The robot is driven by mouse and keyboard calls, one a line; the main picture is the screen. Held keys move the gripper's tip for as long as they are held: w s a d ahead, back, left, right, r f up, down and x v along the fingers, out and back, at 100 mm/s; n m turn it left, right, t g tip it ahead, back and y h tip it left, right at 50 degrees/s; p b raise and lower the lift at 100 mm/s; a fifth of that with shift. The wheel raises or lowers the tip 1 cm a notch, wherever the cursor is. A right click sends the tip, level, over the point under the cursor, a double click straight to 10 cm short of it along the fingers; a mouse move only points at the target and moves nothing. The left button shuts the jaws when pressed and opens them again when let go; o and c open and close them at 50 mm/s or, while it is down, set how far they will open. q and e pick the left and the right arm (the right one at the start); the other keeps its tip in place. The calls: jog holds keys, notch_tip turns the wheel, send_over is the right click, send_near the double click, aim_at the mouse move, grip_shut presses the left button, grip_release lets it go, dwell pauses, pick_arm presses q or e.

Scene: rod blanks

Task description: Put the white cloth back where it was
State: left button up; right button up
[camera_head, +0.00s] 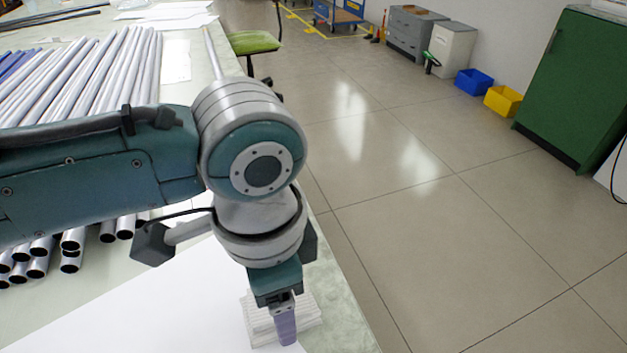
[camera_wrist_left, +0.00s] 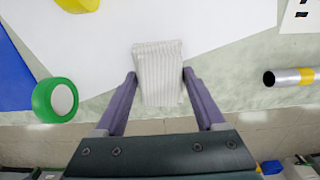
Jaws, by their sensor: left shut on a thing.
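The white cloth (camera_head: 259,325), a folded ribbed pad, is at the table's right edge in the head view, partly hidden behind my left gripper (camera_head: 285,328). In the left wrist view the cloth (camera_wrist_left: 158,80) is between the two purple fingers of my left gripper (camera_wrist_left: 158,74), which is shut on it. The cloth overlaps the edge of a white sheet (camera_wrist_left: 225,25) and the pale green tabletop. I cannot tell whether it rests on the table or is held just above it. My right gripper is in neither view.
A green ring (camera_wrist_left: 41,100), a blue object (camera_wrist_left: 12,75) and a yellow object (camera_wrist_left: 78,5) lie left of the cloth. A metal tube with a yellow band (camera_wrist_left: 292,76) lies to its right. Several tubes (camera_head: 85,70) fill the table's far left. The table edge is close.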

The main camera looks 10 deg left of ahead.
pick_arm(q)
jog(key=shift+f, duration=0.15)
jog(key=o, duration=1.2)
jog(key=shift+c, duration=0.2)
notch_tip(320, 180, up, 12)
jog(key=r+p, duration=0.1)
jog(key=p, duration=0.3)
jog(key=s+d+f+n+t+h, duration=0.2)
jog(key=s+d+n+h, duration=0.1)
jog(key=s+d, duration=0.15)
jog(key=s+a+n+t+y, duration=0.1)
jog(key=s+a+n, duration=0.5)
jog(key=a, duration=0.7)
jog(key=shift+s+a+t+y, duration=0.3)
jog(key=shift+s+a+y, duration=0.1)
jog(key=shift+s+y, duration=0.45)
jog(key=shift+f, duration=0.1)
